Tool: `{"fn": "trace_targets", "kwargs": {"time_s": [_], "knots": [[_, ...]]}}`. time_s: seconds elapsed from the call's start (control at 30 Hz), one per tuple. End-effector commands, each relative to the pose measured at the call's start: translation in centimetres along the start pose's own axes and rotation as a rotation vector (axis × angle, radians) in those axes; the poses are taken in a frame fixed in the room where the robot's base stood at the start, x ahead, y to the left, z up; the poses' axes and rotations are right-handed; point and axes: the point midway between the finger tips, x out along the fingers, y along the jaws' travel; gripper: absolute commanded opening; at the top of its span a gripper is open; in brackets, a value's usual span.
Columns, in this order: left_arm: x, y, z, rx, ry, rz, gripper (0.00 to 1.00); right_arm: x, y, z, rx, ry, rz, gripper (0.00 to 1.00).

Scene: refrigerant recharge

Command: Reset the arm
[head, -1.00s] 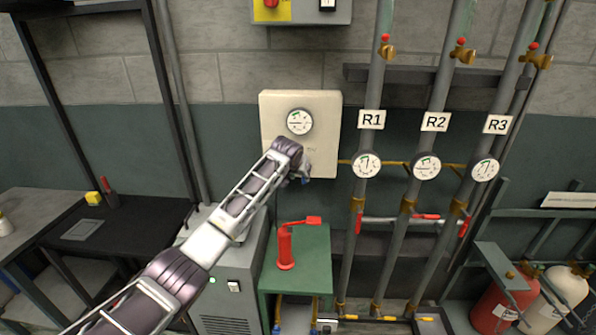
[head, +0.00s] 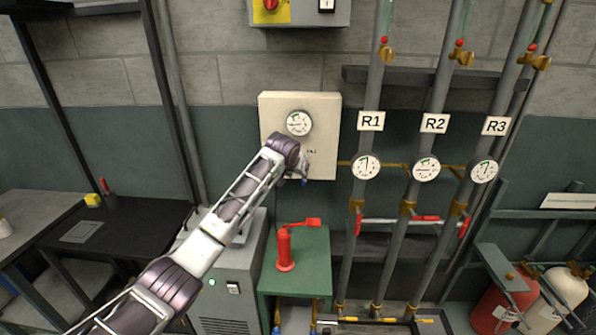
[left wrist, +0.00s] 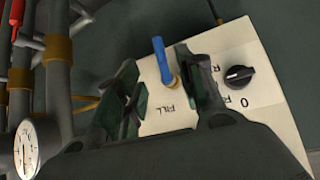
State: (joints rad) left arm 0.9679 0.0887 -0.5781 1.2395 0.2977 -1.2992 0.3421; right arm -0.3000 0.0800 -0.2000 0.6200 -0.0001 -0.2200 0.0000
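My left arm comes in from the lower left in the head view, with its wrist in front of the cream control panel (head: 275,105). My left gripper (head: 303,178) is small and partly hidden there, by the panel's lower right. In the left wrist view, the left gripper (left wrist: 160,88) has its two dark fingers spread apart. A blue lever (left wrist: 160,60) on a brass fitting by the word FILL shows in the gap between them; contact cannot be told. A black selector knob (left wrist: 238,76) sits right of the fingers. The panel gauge (head: 299,123) is visible. My right gripper is out of view.
Pipes labelled R1 (head: 371,121), R2 (head: 434,123) and R3 (head: 496,126) stand right of the panel with gauges and valves. A red hand pump (head: 285,250) stands on a green bench (head: 312,270) below. A grey cabinet (head: 228,290) stands beside the bench.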

Motion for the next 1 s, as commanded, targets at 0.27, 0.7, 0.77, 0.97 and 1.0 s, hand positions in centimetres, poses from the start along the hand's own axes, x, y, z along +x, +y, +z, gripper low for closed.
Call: {"fn": "trace_targets", "kwargs": {"time_s": [0.27,0.7,0.77,0.97,1.0], "knots": [[0.5,0.3,1.7,0.002,-0.014,0.01,0.38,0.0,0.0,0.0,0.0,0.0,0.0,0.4],[1.7,1.4,10.5,0.009,-0.077,0.056,0.38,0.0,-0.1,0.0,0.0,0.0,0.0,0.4],[1.7,1.5,11.8,0.01,-0.088,0.061,0.38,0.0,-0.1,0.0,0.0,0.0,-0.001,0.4],[1.7,1.6,16.0,0.007,-0.117,0.076,0.38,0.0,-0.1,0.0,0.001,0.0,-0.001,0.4],[1.6,1.6,16.8,0.008,-0.122,0.079,0.38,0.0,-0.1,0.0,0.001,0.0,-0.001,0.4]]}}
